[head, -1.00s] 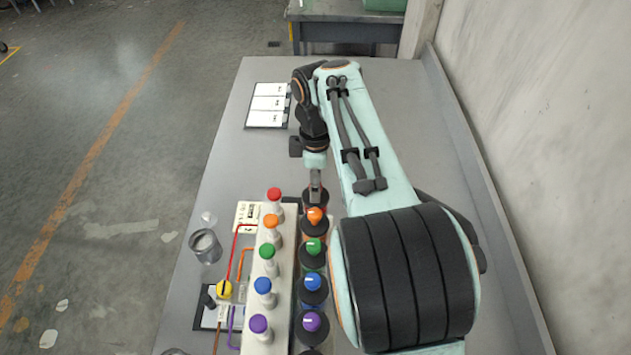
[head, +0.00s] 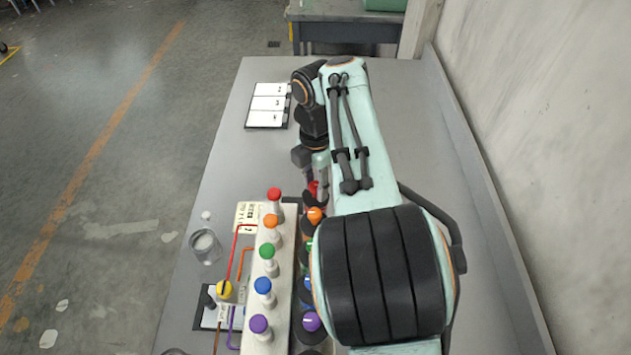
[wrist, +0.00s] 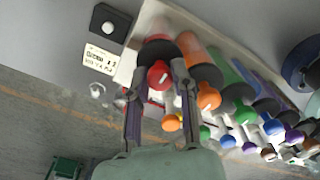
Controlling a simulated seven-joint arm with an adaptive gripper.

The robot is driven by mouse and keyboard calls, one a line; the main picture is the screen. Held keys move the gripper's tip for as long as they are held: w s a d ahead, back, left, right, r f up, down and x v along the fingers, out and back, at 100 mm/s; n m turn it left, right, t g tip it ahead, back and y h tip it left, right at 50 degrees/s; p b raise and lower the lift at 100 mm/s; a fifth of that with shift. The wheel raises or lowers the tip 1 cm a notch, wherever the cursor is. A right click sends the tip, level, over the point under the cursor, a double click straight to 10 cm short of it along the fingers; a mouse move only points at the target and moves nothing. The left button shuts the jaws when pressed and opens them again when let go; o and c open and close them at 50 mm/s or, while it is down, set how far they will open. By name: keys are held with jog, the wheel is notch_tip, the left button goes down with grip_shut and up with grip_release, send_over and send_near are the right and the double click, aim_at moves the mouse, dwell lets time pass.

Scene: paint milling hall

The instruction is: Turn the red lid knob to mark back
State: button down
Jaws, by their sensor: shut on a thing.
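The red lid knob (wrist: 158,74) is round with a small pale line on top, and it sits on a dark lid at the end of the row. My gripper (wrist: 160,86) is shut on it, one finger on each side, in the wrist view. In the head view the red knob (head: 313,188) shows partly between the fingers of my gripper (head: 316,186). The lid under it is mostly hidden by the fingers. I cannot make out the mark for back or tell whether the pale line points to it.
An orange knob (head: 315,215) stands close by in the same row, with green, blue and purple ones beyond, partly behind my arm. A row of white bottles with coloured caps, such as the red cap (head: 274,194), runs alongside. The bench's far right is clear.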

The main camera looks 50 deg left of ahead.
aim_at(315, 185)
jog(key=shift+f, duration=0.1)
dwell(0.3)
jog(key=c, duration=0.9)
grip_release()
notch_tip(315, 185, up, 12)
jog(key=shift+r, duration=0.1)
